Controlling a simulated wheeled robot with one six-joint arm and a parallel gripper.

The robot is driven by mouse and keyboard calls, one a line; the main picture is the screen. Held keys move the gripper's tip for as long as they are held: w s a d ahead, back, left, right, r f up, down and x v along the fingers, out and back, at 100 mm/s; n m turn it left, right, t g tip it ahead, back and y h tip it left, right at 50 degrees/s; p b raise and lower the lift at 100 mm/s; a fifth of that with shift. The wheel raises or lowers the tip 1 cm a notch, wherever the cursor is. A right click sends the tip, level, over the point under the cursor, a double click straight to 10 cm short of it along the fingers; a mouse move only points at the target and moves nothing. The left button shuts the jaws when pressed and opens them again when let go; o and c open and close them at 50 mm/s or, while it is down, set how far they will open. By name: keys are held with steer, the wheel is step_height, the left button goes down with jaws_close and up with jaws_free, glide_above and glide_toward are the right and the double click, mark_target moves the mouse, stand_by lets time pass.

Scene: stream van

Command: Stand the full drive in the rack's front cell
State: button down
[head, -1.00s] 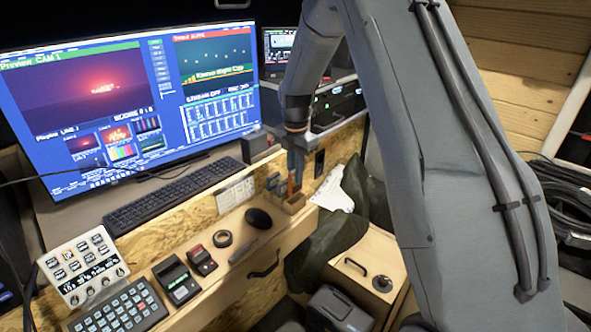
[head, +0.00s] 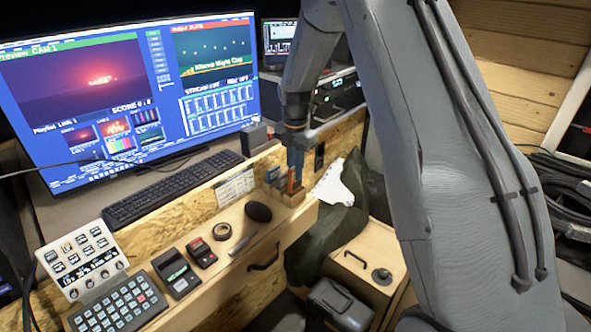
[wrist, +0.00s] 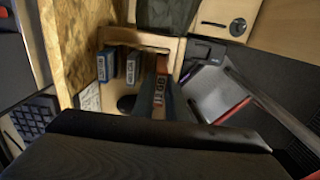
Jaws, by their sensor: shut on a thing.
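A small wooden rack (head: 290,199) stands on the far right end of the desk ledge. In the wrist view the light wooden rack (wrist: 172,45) holds a blue drive (wrist: 103,68) and a grey drive (wrist: 132,69), side by side and upright. My gripper (head: 294,167) points down over the rack and is shut on a drive with an orange-red label (head: 291,183). The held drive (wrist: 160,86) is upright, to the right of the other two in the wrist view. Its lower end is hidden, so I cannot tell whether it is inside a cell.
A black mouse (head: 258,212), a tape roll (head: 222,231) and small dark devices (head: 176,274) lie on the ledge left of the rack. A keyboard (head: 172,188) and monitor (head: 128,95) stand behind. A dark green cloth (head: 335,230) hangs right of the rack.

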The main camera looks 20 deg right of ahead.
steer(key=shift+f+b, duration=1.1)
steer(key=shift+f, duration=1.45)
steer(key=c, duration=1.7)
jaws_free()
step_height(320, 180, up, 7)
steer(key=shift+f+b, duration=0.2)
steer(key=shift+b, duration=0.8)
steer(key=shift+s+r, duration=0.1)
steer(key=shift+r, duration=0.45)
steer(key=s+m, duration=0.8)
steer(key=s, duration=0.1)
steer(key=s+m, duration=0.8)
steer(key=s, duration=0.2)
steer(key=s+m+t, duration=0.1)
steer(key=s+m, duration=0.7)
steer(key=s, duration=0.2)
steer(key=shift+a+m, duration=0.1)
steer(key=shift+m, duration=0.3)
